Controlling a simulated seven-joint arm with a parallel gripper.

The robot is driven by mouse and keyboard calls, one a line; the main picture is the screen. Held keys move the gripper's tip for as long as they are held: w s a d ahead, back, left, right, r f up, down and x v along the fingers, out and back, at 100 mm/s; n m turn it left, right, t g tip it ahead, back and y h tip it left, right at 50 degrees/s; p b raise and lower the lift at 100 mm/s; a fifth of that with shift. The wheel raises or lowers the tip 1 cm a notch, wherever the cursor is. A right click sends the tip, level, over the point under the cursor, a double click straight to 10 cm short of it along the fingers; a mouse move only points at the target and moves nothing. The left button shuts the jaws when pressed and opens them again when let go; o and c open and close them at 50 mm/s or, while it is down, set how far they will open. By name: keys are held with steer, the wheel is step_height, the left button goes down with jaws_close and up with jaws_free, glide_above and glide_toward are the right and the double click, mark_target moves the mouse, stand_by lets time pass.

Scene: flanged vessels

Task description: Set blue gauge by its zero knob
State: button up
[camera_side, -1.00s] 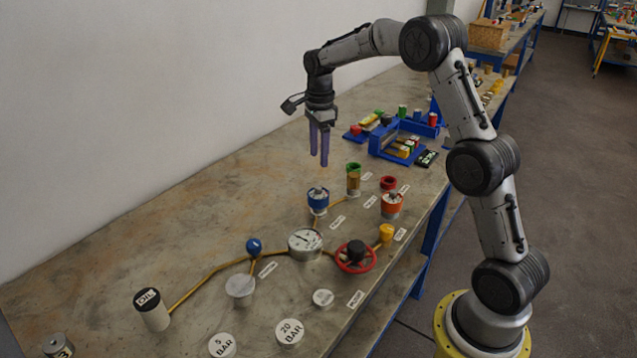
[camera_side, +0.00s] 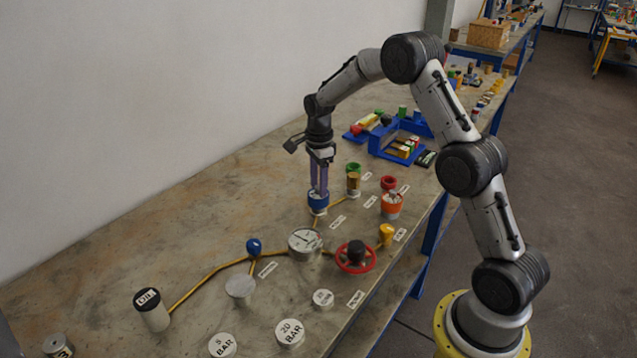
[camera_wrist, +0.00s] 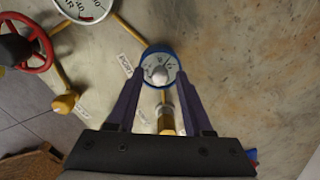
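The blue gauge (camera_side: 317,207) is a short blue-rimmed cylinder with a white dial, standing on the bench. In the wrist view the blue gauge (camera_wrist: 147,53) shows its dial, and a pale round zero knob (camera_wrist: 160,75) sticks up from it. My gripper (camera_side: 318,191) points straight down at the gauge, and its purple fingers hide the knob in the side view. In the wrist view my gripper (camera_wrist: 160,82) is open, with one finger on each side of the knob. I cannot tell whether the fingertips touch the gauge.
The large white gauge (camera_side: 305,243), red handwheel (camera_side: 356,258) and yellow knob (camera_side: 386,233) are nearer the front.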

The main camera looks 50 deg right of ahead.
jaws_close()
steer(key=shift+n, duration=0.3)
steer(key=n, duration=1.1)
stand_by(0.4)
stand_by(0.5)
steer(key=shift+o, duration=0.9)
jaws_free()
